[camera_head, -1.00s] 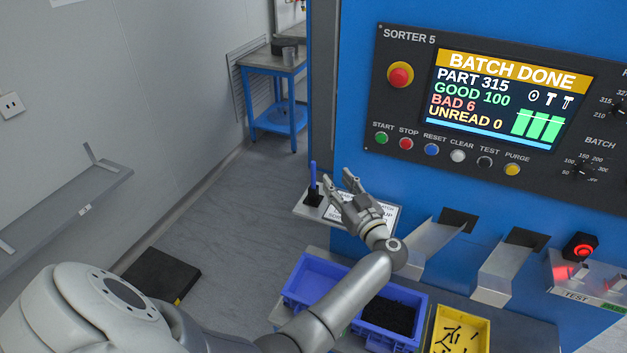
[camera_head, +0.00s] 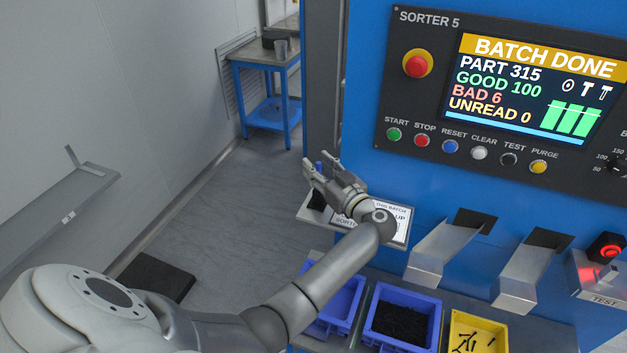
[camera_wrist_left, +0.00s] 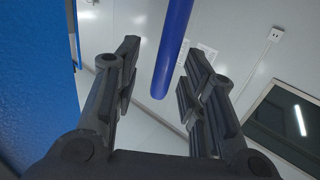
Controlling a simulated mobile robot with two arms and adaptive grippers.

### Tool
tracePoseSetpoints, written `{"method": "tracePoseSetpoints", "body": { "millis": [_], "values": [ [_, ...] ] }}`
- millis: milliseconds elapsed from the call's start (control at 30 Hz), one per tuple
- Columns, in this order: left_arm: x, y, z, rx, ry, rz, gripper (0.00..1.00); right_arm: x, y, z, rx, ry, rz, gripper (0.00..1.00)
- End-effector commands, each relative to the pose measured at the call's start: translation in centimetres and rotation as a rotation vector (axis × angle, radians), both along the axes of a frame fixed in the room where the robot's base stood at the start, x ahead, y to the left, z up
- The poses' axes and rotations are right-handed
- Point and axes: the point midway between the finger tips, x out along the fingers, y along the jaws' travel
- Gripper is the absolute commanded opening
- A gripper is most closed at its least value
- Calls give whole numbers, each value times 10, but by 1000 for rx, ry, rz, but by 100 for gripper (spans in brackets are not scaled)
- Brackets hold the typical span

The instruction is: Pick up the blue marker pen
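The blue marker pen (camera_wrist_left: 173,48) shows large in the left wrist view, between the two fingers of my left gripper (camera_wrist_left: 162,62). The fingers are open, with a visible gap on both sides of the pen. In the head view my left gripper (camera_head: 320,172) is at the small shelf on the sorter's left side. Only a small blue bit of the pen (camera_head: 319,166) shows there; the fingers hide the rest. The dark pen holder (camera_head: 317,201) stands on the shelf, partly hidden. My right gripper is not in view.
A sign (camera_head: 397,217) lies on the shelf beside my wrist. The blue sorter panel (camera_head: 372,120) rises close on the right. Blue bins (camera_head: 402,296) and a yellow bin (camera_head: 478,318) stand below. Open floor lies to the left of the shelf.

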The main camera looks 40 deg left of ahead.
Motion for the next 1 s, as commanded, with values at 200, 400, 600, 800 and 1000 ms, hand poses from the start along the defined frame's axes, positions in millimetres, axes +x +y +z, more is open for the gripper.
{"method": "tracePoseSetpoints", "body": {
  "millis": [200,400,600,800,1000],
  "values": [
    [0,0,1,0,0,0,38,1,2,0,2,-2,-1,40],
    [0,0,1,0,0,-1,18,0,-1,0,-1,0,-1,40],
    [0,0,1,0,0,0,0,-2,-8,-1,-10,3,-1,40],
    [0,1,0,-1,1,0,0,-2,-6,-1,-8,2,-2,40],
    [0,0,15,-3,-3,-1,0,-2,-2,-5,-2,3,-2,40]
  ]
}}
